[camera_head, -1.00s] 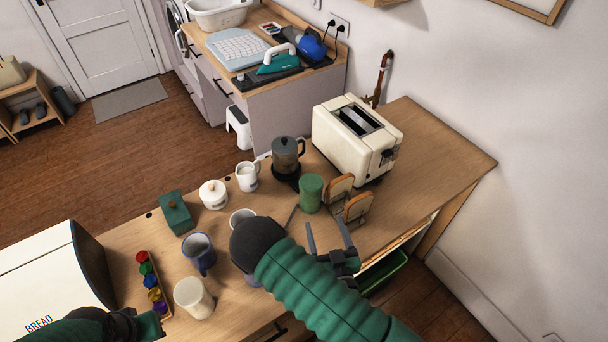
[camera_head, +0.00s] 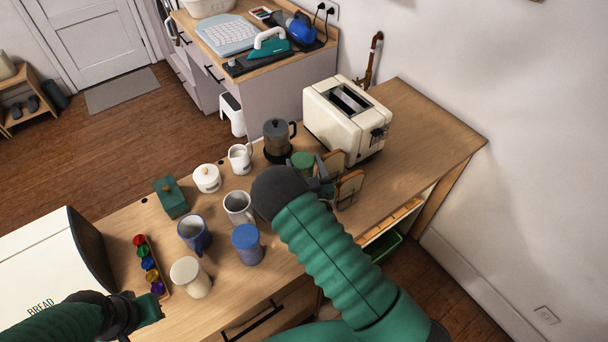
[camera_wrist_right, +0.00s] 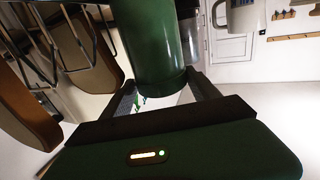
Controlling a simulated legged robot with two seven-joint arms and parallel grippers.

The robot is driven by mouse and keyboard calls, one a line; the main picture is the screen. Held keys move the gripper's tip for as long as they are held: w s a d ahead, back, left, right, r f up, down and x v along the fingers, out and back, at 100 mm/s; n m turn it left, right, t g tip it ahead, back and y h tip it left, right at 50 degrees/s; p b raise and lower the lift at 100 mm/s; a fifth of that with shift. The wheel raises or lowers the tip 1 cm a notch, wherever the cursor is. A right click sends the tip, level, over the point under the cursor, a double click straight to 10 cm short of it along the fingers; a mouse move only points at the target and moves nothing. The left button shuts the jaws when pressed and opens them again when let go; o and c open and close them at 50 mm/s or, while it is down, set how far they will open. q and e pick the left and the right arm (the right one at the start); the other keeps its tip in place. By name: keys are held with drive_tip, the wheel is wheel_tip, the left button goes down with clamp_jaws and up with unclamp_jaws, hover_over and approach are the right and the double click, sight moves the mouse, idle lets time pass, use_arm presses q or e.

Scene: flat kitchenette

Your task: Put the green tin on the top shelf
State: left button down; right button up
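The green tin (camera_head: 302,161) stands on the wooden counter between the coffee pot and the toast rack, partly hidden by my right arm. In the right wrist view the tin (camera_wrist_right: 157,45) is between the two fingers of my right gripper (camera_wrist_right: 163,92), which look spread with a small gap beside it. In the head view my right gripper (camera_head: 325,172) is beside the tin and partly hidden. My left gripper (camera_head: 150,309) is low at the left by the bread bin; its opening is unclear. A wooden shelf (camera_head: 392,225) shows under the counter's right part.
A toast rack (camera_head: 350,188) is close right of the right gripper, with the toaster (camera_head: 347,120) behind. The coffee pot (camera_head: 277,138) is behind the tin. Mugs and a blue canister (camera_head: 247,244) stand left of my arm. The counter's right end (camera_head: 425,120) is clear.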

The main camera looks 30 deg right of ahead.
drive_tip(key=shift+w, duration=0.35)
drive_tip(key=shift+w+a+f, duration=0.1)
drive_tip(key=shift+w+a, duration=0.1)
drive_tip(key=c, duration=0.4)
drive_tip(key=shift+d, duration=0.15)
drive_tip(key=c, duration=1)
clamp_jaws()
